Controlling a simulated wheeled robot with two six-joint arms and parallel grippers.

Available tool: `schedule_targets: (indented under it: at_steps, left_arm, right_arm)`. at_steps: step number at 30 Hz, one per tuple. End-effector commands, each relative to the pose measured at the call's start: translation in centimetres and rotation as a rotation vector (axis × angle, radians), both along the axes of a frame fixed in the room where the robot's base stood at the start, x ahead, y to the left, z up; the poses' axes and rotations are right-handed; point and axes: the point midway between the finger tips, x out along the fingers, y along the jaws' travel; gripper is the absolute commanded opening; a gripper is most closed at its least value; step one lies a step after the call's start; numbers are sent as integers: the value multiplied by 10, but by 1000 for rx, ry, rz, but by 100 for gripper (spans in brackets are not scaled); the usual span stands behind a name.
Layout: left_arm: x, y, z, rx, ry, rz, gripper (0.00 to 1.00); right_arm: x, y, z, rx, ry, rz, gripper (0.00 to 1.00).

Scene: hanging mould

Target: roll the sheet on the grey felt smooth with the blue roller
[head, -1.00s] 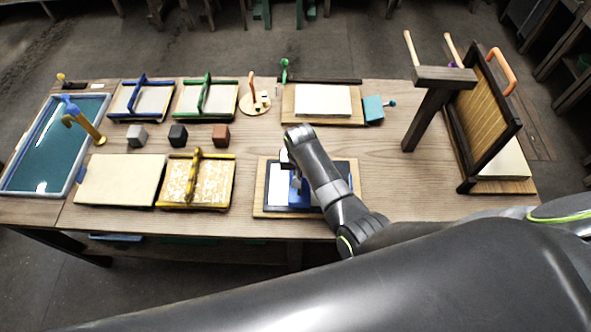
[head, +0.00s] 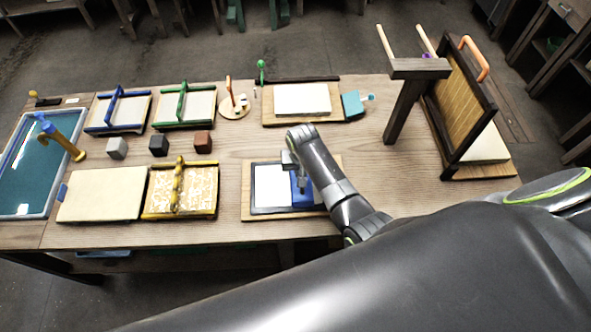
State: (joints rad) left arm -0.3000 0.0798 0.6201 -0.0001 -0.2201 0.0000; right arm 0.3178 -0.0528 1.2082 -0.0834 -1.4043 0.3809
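The white sheet (head: 270,188) lies on the grey felt (head: 252,200), which shows as a dark border on a wooden board (head: 246,210) at the front middle of the table. The blue roller (head: 304,193) is on the right part of the sheet and hides it there. My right gripper (head: 299,172) is above the roller and appears shut on its handle; the arm partly hides the fingers. The sheet's right edge is hidden under the roller and arm. My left gripper is not in view.
A yellow-barred mould (head: 180,190) and a cream slab (head: 101,194) lie to the left. A board with a white block (head: 302,99) is behind. A dark post (head: 404,110) and a hanging mould (head: 463,110) stand at right. A blue vat (head: 50,188) is far left.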

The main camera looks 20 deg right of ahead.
Motion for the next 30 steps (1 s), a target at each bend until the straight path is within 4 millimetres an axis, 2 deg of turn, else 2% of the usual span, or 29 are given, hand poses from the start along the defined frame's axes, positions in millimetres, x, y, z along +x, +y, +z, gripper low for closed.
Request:
schedule_targets:
  at_steps: [30]
  left_arm:
    - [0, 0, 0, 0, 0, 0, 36]
  right_arm:
    - [-14, -46, 0, -1, 1, 1, 0]
